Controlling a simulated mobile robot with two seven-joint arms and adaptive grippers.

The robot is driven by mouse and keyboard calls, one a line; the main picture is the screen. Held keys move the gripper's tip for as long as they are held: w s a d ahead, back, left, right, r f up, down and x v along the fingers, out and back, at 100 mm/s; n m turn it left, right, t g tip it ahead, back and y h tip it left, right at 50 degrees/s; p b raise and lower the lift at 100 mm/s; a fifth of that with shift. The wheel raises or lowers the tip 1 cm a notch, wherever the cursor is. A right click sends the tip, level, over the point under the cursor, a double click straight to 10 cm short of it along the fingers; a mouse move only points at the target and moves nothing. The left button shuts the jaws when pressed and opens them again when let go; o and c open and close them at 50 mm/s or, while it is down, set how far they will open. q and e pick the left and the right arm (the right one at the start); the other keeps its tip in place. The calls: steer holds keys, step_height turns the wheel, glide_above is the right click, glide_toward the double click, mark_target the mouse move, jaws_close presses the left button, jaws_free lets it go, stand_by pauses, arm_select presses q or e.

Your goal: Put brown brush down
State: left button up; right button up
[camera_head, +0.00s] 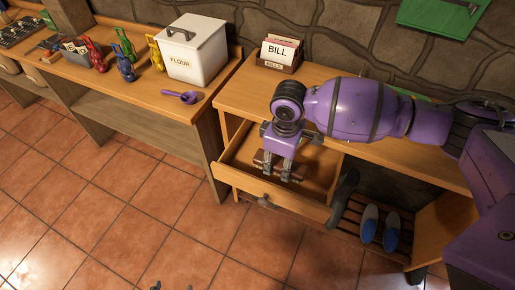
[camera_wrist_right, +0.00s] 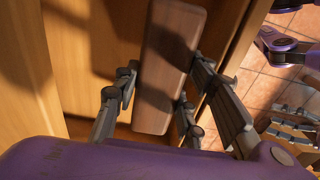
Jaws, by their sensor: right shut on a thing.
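The brown brush (camera_wrist_right: 170,55) is a brown wooden block held between the fingers of my right gripper (camera_wrist_right: 150,98). In the head view, my right gripper (camera_head: 279,169) is shut on the brush, inside the outline of the open wooden drawer (camera_head: 285,205). The fingers partly hide the brush there. I cannot tell whether the brush touches the drawer floor. My left gripper (camera_head: 172,287) shows only as fingertips, spread apart, at the bottom edge of the head view. It also shows at the right of the wrist view (camera_wrist_right: 290,130), empty and away from the drawer.
A bill holder (camera_head: 278,58) stands on the bench top above the drawer. Blue shoes (camera_head: 380,230) sit on a slatted rack at lower right. A flour tin (camera_head: 192,50), a purple scoop (camera_head: 181,97) and several coloured rabbit figures stand on the left bench. The tiled floor is clear.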

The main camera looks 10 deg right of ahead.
mark_target(281, 168)
steer(key=shift+w+d+f, duration=0.1)
steer(key=shift+f, duration=0.1)
steer(key=shift+w+d+f, duration=0.1)
steer(key=shift+w+f, duration=0.05)
steer(key=shift+f, duration=0.75)
steer(key=shift+w+d+f, duration=0.1)
steer(key=shift+f, duration=0.8)
steer(key=shift+f, duration=0.2)
steer(key=o, duration=1.2)
step_height(281, 168, up, 12)
steer(key=shift+r+p, duration=0.2)
steer(key=shift+p, duration=0.15)
